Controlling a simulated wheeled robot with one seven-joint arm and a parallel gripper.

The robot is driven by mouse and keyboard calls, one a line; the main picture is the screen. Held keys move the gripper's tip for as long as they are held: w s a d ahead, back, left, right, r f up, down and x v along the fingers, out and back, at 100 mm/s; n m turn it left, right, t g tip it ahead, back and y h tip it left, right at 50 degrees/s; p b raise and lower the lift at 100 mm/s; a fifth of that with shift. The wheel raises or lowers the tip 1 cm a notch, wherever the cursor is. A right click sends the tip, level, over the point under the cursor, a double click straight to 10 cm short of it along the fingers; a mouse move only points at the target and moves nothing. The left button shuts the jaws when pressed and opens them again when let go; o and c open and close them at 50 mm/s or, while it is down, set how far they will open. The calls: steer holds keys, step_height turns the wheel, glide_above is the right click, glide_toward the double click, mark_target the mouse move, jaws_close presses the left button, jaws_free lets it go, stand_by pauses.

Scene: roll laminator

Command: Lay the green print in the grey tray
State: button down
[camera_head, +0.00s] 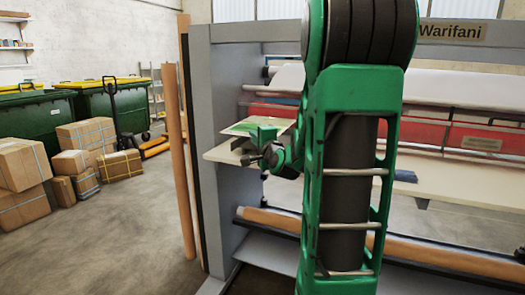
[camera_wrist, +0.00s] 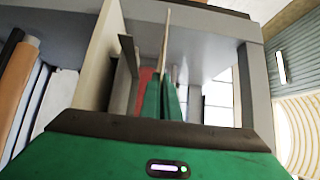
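The green print (camera_head: 239,128) is a thin pale sheet with green on it, at the left end of the machine. My gripper (camera_head: 262,134) is at the print. In the wrist view the print (camera_wrist: 166,42) shows edge-on as a thin strip between the green fingers of my gripper (camera_wrist: 165,98), which are close together on it. A grey plate-like piece (camera_wrist: 125,75), likely the grey tray, stands apart from the print, between it and a beige board (camera_wrist: 99,60). In the head view the tray is mostly hidden under the print and gripper.
The beige board (camera_head: 222,154) juts from the laminator's grey end frame (camera_head: 215,90). Upright brown rolls (camera_head: 180,150) stand left of it. A dark blue cloth-like item (camera_head: 405,175) lies on the machine's table.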

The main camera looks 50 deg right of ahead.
steer(key=w+d+f, duration=0.1)
steer(key=d+f, duration=0.1)
steer(key=d, duration=0.1)
steer(key=w+d+f, duration=0.1)
steer(key=d+f, duration=0.1)
steer(key=d, duration=0.1)
steer(key=w+d+f, duration=0.1)
steer(key=d+f, duration=0.1)
steer(key=d, duration=0.2)
steer(key=shift+w+f, duration=0.2)
steer(key=shift+w, duration=0.15)
steer(key=shift+w+f, duration=0.1)
steer(key=shift+f, duration=2)
steer(key=c, duration=2.3)
jaws_free()
steer(key=shift+o, duration=1.4)
